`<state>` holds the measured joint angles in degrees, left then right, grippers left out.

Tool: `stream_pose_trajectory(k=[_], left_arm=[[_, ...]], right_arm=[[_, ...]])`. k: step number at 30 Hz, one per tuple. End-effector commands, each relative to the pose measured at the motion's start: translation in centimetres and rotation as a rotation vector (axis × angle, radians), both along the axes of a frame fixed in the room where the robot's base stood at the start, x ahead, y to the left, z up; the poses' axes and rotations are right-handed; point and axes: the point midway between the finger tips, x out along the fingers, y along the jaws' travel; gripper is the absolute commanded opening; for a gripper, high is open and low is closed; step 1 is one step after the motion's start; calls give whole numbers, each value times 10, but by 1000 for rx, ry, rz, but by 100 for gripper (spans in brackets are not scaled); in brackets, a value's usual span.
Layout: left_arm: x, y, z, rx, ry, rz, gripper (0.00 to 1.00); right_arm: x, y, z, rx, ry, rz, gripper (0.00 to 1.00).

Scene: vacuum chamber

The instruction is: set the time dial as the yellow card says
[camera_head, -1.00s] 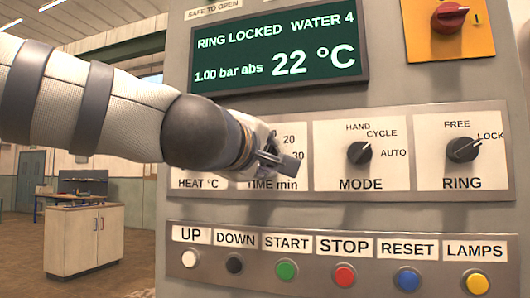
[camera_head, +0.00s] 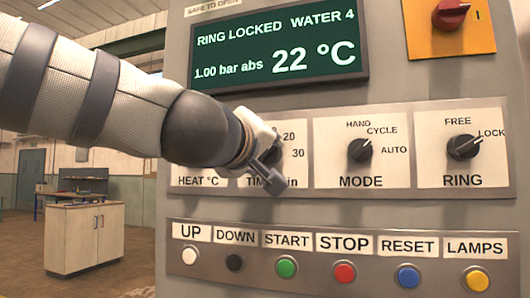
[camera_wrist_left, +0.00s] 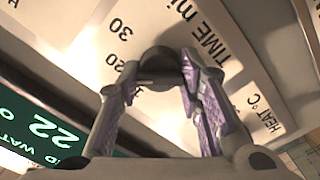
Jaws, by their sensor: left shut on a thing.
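The time dial is a dark round knob (camera_wrist_left: 163,62) on a pale plate marked TIME min. In the wrist view, my left gripper (camera_wrist_left: 160,76) is shut on it, one finger on each side. The numbers 20 and 30 show beside it; its pointer's exact setting cannot be told. In the head view, my left gripper (camera_head: 268,172) is at the TIME plate and hides most of the dial and part of the lettering. I see no yellow card with writing in these views. My right gripper is not in view.
The MODE knob (camera_head: 360,150) and RING knob (camera_head: 463,147) sit to the right. A row of coloured buttons, with the green START button (camera_head: 286,267), lies below. The screen (camera_head: 280,50) above reads RING LOCKED. A red switch (camera_head: 451,14) is on a yellow plate.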

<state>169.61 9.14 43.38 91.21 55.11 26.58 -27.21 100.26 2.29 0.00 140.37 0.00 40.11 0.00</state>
Motion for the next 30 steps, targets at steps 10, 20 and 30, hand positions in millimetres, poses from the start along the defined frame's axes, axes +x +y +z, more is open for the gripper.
stream_pose_trajectory(k=[10, 20, 30], left_arm=[[0, 0, 0, -1, 0, -1, 53], [-3, 1, 0, -4, 2, -1, 53], [-80, 26, 1, -6, 1, -2, 53]], right_arm=[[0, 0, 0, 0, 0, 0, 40], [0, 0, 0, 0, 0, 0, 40], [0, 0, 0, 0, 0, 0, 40]])
